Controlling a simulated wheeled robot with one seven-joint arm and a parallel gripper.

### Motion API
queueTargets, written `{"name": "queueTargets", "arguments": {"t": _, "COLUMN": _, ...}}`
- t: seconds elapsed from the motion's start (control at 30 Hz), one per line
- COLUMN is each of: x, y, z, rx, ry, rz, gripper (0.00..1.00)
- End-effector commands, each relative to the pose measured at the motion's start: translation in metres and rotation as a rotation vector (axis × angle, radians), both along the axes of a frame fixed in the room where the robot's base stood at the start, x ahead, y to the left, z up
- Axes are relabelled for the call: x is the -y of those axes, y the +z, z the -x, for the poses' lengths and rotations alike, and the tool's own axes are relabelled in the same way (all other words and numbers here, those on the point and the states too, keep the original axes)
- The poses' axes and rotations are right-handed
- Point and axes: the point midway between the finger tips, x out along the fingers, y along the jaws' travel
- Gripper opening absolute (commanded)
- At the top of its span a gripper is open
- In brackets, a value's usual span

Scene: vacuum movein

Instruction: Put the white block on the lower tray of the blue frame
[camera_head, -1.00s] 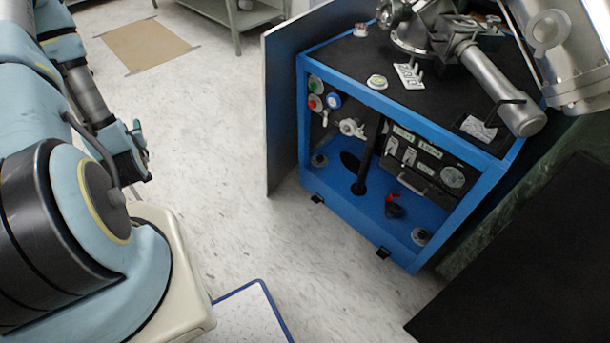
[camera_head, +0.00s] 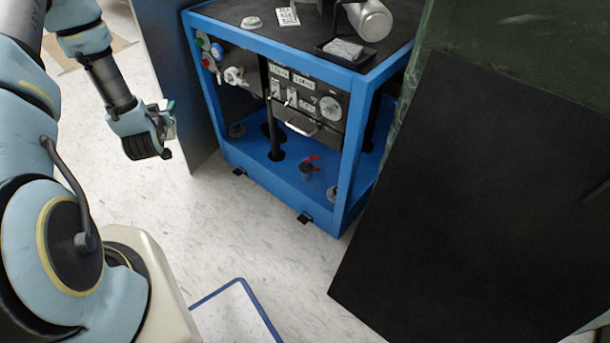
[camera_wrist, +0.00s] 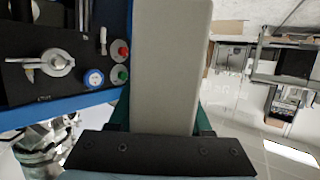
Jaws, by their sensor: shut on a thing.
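The white block (camera_wrist: 168,70) fills the middle of the wrist view, a long pale bar. My gripper (camera_wrist: 163,118) is shut on it, with a green finger at each side. In the head view my gripper (camera_head: 168,122) is at left, outside and left of the blue frame (camera_head: 352,165). I cannot make out the block in that view. The frame's lower tray (camera_head: 285,178) is a blue floor near the ground. It carries a small fitting with a red handle (camera_head: 310,160) and a dark upright post (camera_head: 276,130).
An instrument panel with a handle (camera_head: 303,125) sits above the tray. A grey door panel (camera_head: 175,70) stands open at the frame's left. A large black board (camera_head: 450,210) is at right.

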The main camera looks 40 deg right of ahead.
Motion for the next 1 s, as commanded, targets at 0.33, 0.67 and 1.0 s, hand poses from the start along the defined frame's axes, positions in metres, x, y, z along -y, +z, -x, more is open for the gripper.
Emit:
{"name": "queueTargets", "arguments": {"t": 0.33, "x": 0.144, "y": -0.103, "z": -0.005, "rx": 0.004, "ry": -0.256, "rz": 0.002, "gripper": 0.00}}
{"name": "queueTargets", "arguments": {"t": 0.67, "x": 0.275, "y": -0.174, "z": 0.020, "rx": 0.004, "ry": -0.485, "rz": 0.003, "gripper": 0.00}}
{"name": "queueTargets", "arguments": {"t": 1.0, "x": 0.398, "y": -0.237, "z": 0.071, "rx": 0.003, "ry": -0.698, "rz": 0.001, "gripper": 0.00}}
